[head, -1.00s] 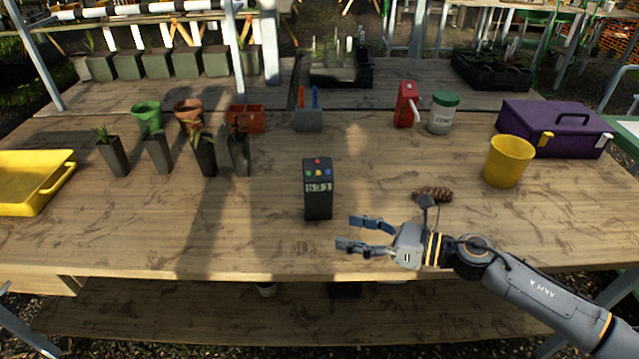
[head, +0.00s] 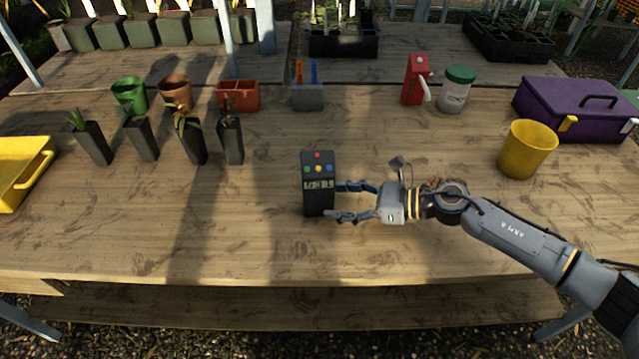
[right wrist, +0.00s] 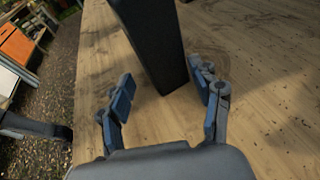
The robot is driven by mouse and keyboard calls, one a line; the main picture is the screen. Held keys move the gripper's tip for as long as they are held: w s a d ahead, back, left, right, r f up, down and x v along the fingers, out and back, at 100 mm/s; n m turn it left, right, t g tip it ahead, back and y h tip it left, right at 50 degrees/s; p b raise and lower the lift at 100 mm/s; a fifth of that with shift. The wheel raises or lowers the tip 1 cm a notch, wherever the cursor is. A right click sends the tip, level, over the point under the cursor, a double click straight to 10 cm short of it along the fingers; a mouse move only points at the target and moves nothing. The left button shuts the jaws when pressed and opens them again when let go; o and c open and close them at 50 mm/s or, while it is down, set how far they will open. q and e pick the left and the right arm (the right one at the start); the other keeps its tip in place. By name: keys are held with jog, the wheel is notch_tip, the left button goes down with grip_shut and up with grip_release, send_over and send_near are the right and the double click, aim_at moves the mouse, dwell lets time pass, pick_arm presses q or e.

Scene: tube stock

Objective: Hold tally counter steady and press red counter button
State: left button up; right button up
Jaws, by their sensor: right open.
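The black tally counter (head: 318,198) stands upright on the wooden table in the head view. Its top has a red button (head: 318,155) at the back, with green, blue and yellow buttons around it, above a small digit display. My right gripper (head: 335,201) is open just right of the counter, its fingertips pointing at it. In the right wrist view the counter's dark body (right wrist: 152,42) stands ahead, between the lines of the two open fingers (right wrist: 165,95). I cannot tell whether a finger touches it. My left gripper is not in view.
A yellow cup (head: 527,150) and a purple toolbox (head: 570,112) stand at the right. Several potted seedlings (head: 194,140) stand at the left, beside a yellow tray (head: 18,185). A red dispenser (head: 413,80) and a green-lidded jar (head: 455,92) are behind. The table front is clear.

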aim_at(323, 201)
jog(key=x, duration=0.3)
jog(key=shift+a+f+b, duration=0.1)
jog(key=shift+a+b, duration=0.05)
jog(key=shift+b, duration=0.25)
jog(key=shift+w+a, duration=0.15)
jog(key=shift+a, duration=0.1)
jog(key=shift+w+a+f, duration=0.1)
jog(key=shift+a, duration=0.1)
jog(key=shift+c, duration=0.2)
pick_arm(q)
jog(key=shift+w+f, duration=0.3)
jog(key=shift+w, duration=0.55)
pick_arm(e)
jog(key=c, duration=0.8)
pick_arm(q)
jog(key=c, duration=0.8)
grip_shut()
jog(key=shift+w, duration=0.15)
